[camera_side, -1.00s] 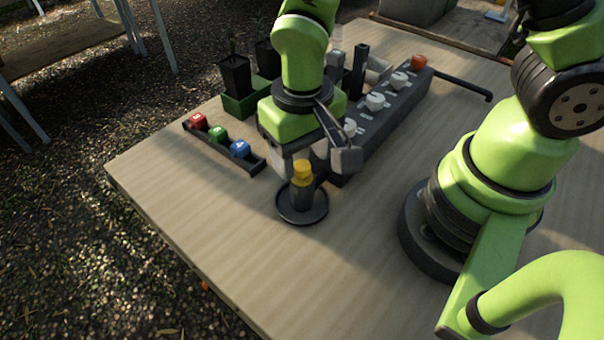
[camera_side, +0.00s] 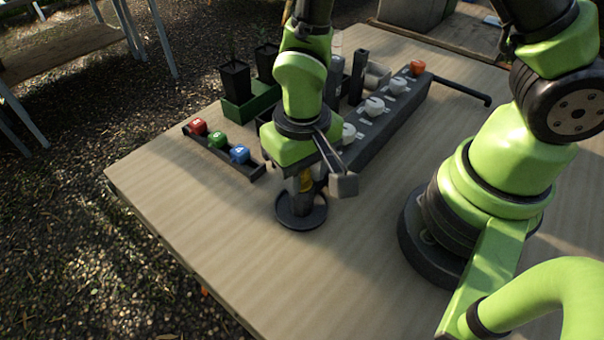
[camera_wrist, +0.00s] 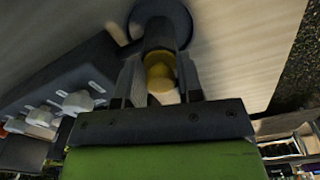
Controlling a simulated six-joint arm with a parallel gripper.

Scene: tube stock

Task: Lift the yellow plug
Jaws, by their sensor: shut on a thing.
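The yellow plug (camera_side: 306,180) sits at the top of a dark upright post on a round black dish (camera_side: 302,218). In the wrist view the plug (camera_wrist: 160,72) lies between the two fingers, with the dark post (camera_wrist: 159,35) just beyond it and the dish (camera_wrist: 173,12) behind. My gripper (camera_side: 307,184) points down over the dish and is shut on the plug; it also shows in the wrist view (camera_wrist: 158,80). In the side view the fingers hide part of the plug. I cannot see a gap between the plug and the post.
A grey block with several white knobs (camera_side: 374,106) and an orange one runs close behind my gripper. Potted plants in a green tray (camera_side: 248,104) stand behind. The table's front left is clear.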

